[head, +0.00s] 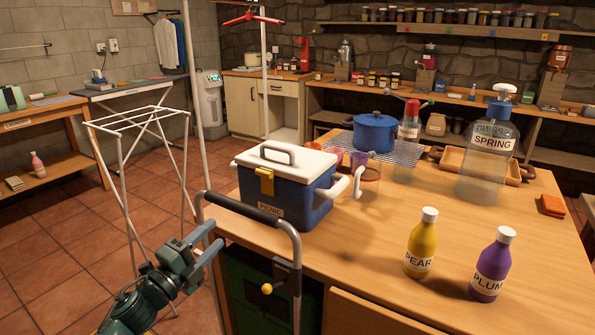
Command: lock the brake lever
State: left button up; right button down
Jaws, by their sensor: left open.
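The brake lever appears to be the short lever with a yellow knob (267,289) on a dark bracket (287,273). The bracket is fixed to the right upright of a grey tubular push handle with a black grip (245,208). The lever's arm is small, so its exact angle is hard to tell. My left gripper (217,240) is open and empty, to the left of the lever and higher in the picture. Its two grey-blue fingers point toward the handle's left side. It appears apart from the knob. My right gripper is not in view.
A wooden table (390,255) stands behind and right of the handle. It bears a blue picnic cooler (313,207), a yellow bottle (421,245) and a purple bottle (491,268). A white drying rack (124,190) stands left. Tiled floor (50,235) is open at far left.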

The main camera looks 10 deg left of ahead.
aim_at(267, 288)
jog(key=k+j, duration=0.3)
jog(key=k, duration=0.15)
jog(key=k+j, duration=0.25)
jog(key=k, duration=0.2)
